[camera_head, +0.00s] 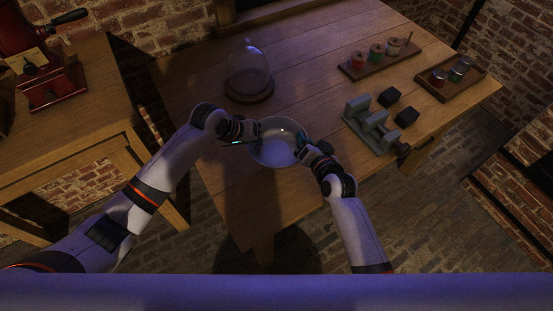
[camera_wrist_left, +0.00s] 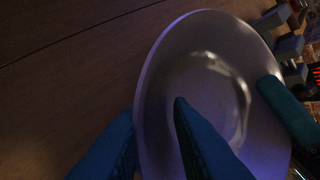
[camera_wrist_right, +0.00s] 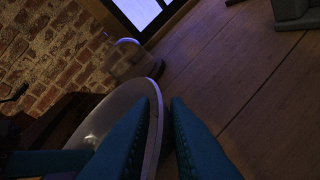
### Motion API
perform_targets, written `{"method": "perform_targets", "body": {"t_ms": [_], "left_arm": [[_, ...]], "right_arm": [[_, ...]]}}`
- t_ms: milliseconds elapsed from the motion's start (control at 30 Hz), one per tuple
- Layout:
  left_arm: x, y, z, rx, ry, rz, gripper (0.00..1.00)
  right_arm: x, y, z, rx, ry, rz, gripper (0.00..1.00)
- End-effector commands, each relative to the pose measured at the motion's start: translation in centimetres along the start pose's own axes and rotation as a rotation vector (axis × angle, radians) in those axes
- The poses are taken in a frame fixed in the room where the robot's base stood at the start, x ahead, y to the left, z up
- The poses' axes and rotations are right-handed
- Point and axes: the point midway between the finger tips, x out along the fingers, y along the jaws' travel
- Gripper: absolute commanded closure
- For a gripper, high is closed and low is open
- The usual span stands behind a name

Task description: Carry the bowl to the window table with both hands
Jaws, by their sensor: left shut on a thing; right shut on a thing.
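The bowl (camera_head: 277,150) is pale, round and shallow, and looks empty. In the head view it is over the near part of the wooden table (camera_head: 300,190); I cannot tell whether it touches the top. My left gripper (camera_head: 254,131) is shut on its left rim. The left wrist view shows the bowl (camera_wrist_left: 205,75) with one finger inside the rim and one outside. My right gripper (camera_head: 304,154) is shut on its right rim. The right wrist view shows the bowl wall (camera_wrist_right: 125,100) between the fingers (camera_wrist_right: 160,115).
A glass dome (camera_head: 249,70) on a round base stands behind the bowl. A grey fixture (camera_head: 371,125) with dark blocks (camera_head: 398,106) is to the right. A side table with a red grinder (camera_head: 45,80) stands left.

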Motion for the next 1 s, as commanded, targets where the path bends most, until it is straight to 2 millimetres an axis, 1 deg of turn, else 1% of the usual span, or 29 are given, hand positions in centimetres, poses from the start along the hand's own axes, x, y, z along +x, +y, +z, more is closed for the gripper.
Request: {"method": "perform_targets", "body": {"t_ms": [33, 267, 467, 1000], "left_arm": [[0.0, -0.5, 0.0, 0.001, -0.001, -0.011, 1.00], [0.0, -0.5, 0.0, 0.001, -0.001, -0.011, 1.00], [0.4, -0.3, -0.2, 0.001, -0.001, -0.011, 1.00], [3.4, 1.0, -1.4, 0.001, -0.001, -0.011, 1.00]], "right_arm": [[0.0, 0.5, -0.1, 0.004, 0.003, 0.007, 1.00], [0.1, 0.4, -0.2, 0.004, 0.003, 0.007, 1.00], [0.2, 0.1, -0.5, 0.004, 0.003, 0.007, 1.00], [1.2, -2.1, -3.0, 0.004, 0.004, 0.007, 1.00]]}}
